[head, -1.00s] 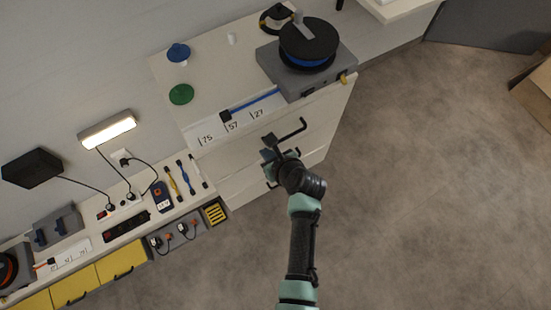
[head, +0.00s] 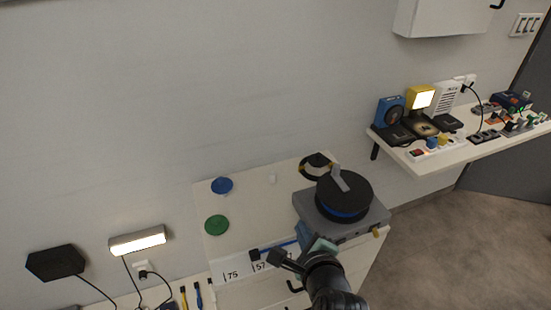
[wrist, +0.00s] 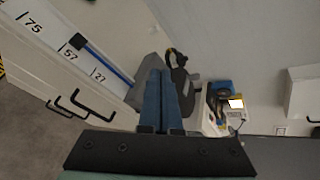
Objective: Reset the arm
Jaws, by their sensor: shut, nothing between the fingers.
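My gripper (wrist: 161,75) shows in the wrist view with its two blue fingers side by side, shut with nothing between them. In the head view my gripper (head: 304,234) is at the lower middle, in front of the grey spool unit (head: 369,222) on the white cabinet (head: 245,205). My dark arm comes up from the bottom edge and hides part of the cabinet front. In the wrist view the fingers overlap the grey unit, and I cannot tell the gap between them.
A blue disc (head: 222,185) and a green disc (head: 216,225) lie on the cabinet top. A blue strip lies beside the number scale (wrist: 59,42). Black drawer handles (wrist: 70,103) stick out from the front. A shelf (head: 415,166) with devices is at right; open floor lies below it.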

